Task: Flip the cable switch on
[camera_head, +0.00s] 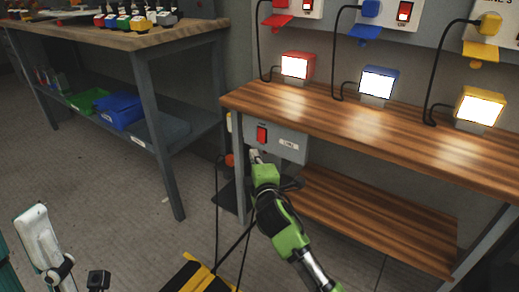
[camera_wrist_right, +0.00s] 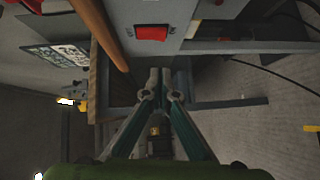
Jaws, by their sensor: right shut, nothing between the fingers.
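A grey switch box (camera_head: 283,146) with a red rocker switch (camera_head: 262,134) and a white label is mounted under the front edge of the wooden bench. In the right wrist view the red switch (camera_wrist_right: 151,32) is at the top, on the grey face. My right gripper (camera_head: 255,155) is just below the switch in the head view. Its closed fingertips (camera_wrist_right: 164,75) have nothing between them, and the wrist view shows them apart from the switch. I cannot tell from the rocker whether it is on or off.
Red (camera_head: 297,67), blue (camera_head: 378,81) and yellow (camera_head: 479,107) lamps glow on the bench, with black cables behind. A lower shelf (camera_head: 375,215) lies under the bench. A second table (camera_head: 120,38) with bins stands at left. Cables hang near my right arm.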

